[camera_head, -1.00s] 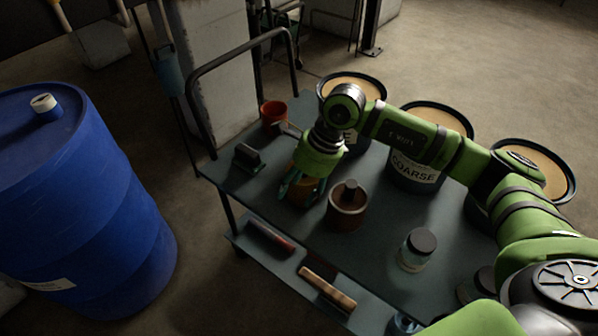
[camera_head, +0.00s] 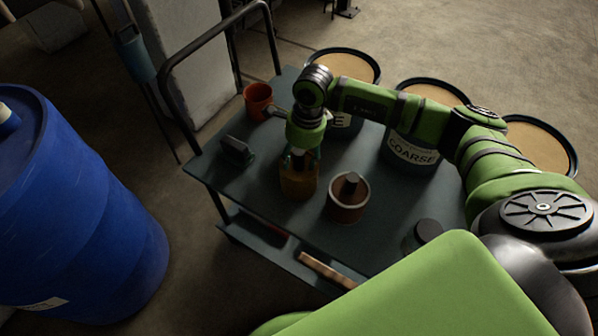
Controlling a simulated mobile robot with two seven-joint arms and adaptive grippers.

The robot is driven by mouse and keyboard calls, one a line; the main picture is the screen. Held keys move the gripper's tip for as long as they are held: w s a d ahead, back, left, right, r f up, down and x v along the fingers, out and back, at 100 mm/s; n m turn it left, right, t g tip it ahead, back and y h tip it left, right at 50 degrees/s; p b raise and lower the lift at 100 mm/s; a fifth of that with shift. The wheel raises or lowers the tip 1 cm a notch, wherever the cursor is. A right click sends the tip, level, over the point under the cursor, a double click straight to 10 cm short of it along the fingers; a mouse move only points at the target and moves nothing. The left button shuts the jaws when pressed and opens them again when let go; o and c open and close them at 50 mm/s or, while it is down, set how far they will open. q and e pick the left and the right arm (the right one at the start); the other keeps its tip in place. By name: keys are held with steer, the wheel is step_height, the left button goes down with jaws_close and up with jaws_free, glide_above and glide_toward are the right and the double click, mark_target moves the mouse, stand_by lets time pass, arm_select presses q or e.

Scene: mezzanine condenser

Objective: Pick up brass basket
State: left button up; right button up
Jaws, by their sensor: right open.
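The brass basket (camera_head: 298,185) is a small golden-brown pot standing on the dark cart top, left of a round brown pot. My right gripper (camera_head: 300,161) points down at the top of the basket with its fingers apart. The fingers overlap the basket's rim in the picture. I cannot tell whether they touch it or how deep they reach. My left gripper is not in view.
On the cart (camera_head: 228,186) stand the brown pot (camera_head: 347,199) with a dark handle, a dark block (camera_head: 236,151), an orange cup (camera_head: 258,101) and a dark-lidded jar (camera_head: 427,233). Large tubs, one marked COARSE (camera_head: 411,150), line the back. A blue barrel (camera_head: 75,215) is at left.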

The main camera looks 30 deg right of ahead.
jaws_close()
steer(key=shift+w, duration=0.1)
